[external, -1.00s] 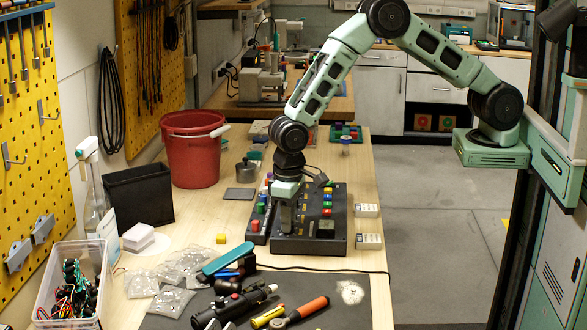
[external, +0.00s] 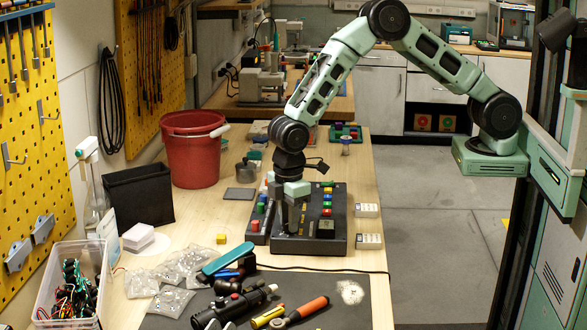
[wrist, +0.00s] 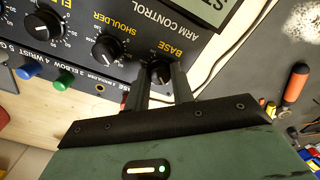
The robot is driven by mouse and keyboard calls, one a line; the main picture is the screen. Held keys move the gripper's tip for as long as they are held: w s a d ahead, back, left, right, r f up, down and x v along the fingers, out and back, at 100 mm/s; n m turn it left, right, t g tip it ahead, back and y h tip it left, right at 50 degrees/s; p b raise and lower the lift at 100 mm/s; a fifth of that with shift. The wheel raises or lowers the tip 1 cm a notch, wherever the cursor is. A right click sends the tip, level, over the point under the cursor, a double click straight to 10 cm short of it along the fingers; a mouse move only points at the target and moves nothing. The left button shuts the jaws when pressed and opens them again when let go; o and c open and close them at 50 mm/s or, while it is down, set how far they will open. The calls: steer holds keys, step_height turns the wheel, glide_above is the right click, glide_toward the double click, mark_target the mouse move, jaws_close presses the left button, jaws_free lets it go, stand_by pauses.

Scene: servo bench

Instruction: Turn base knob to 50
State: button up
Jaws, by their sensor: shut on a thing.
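The shoulder knob (wrist: 107,48) and elbow knob (wrist: 44,24) stand beside the base knob. Coloured buttons (external: 327,204) line the box top. Tools, including an orange-handled one (external: 312,307), lie on the dark mat in front. A red bucket (external: 192,150) stands behind left.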

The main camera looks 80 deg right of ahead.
steer(key=shift+n, duration=0.9)
steer(key=o, duration=1)
steer(key=shift+r, duration=0.1)
step_height(320, 180, up, 17)
steer(key=b, duration=0.3)
steer(key=shift+r, duration=0.2)
